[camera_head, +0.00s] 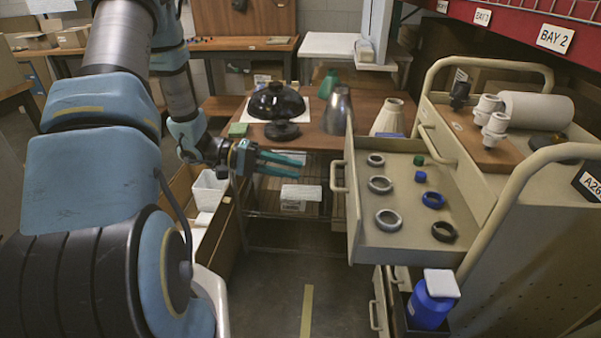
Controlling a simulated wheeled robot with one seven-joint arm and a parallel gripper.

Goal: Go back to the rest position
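My gripper (292,163) hangs in front of the wooden workbench (318,141), left of the open cart drawer, with its teal fingers pointing right. The two fingers look apart, and nothing shows between them. A black dome-shaped lamp part (275,101) sits on a white sheet on the bench, with a dark round part (282,131) in front of it. A grey metal cone shade (338,112), a cream shade (388,119) and a green shade (329,83) also stand there. My gripper touches none of these.
The cart's open drawer (352,222) holds several rings and small caps. White fittings (490,112) and a white roll (536,111) lie on the cart top. A blue bottle (429,306) stands below. A box with white items (209,190) is at left. The floor between is clear.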

